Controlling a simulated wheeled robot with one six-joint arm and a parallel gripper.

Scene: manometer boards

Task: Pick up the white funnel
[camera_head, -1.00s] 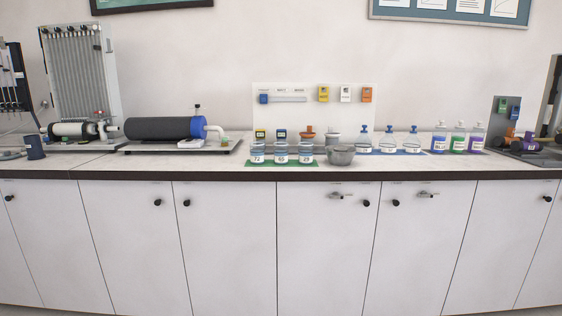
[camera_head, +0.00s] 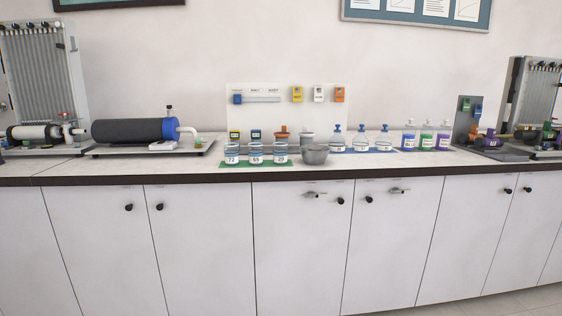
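I cannot make out a white funnel for certain. A small pale grey-white vessel (camera_head: 307,138) stands on the bench behind a grey bowl (camera_head: 315,154), partly hidden by it; its shape is too small to tell. An orange-brown item (camera_head: 283,132) stands just left of it, behind the labelled jars. My gripper is not in view, and the bench is some way in front of me.
Three labelled jars (camera_head: 256,152) stand on a green mat (camera_head: 240,164). Blue-topped flasks (camera_head: 362,140) and coloured bottles (camera_head: 426,136) stand to the right. A dark cylinder apparatus (camera_head: 135,131) is at left. White cabinets (camera_head: 300,240) front the bench.

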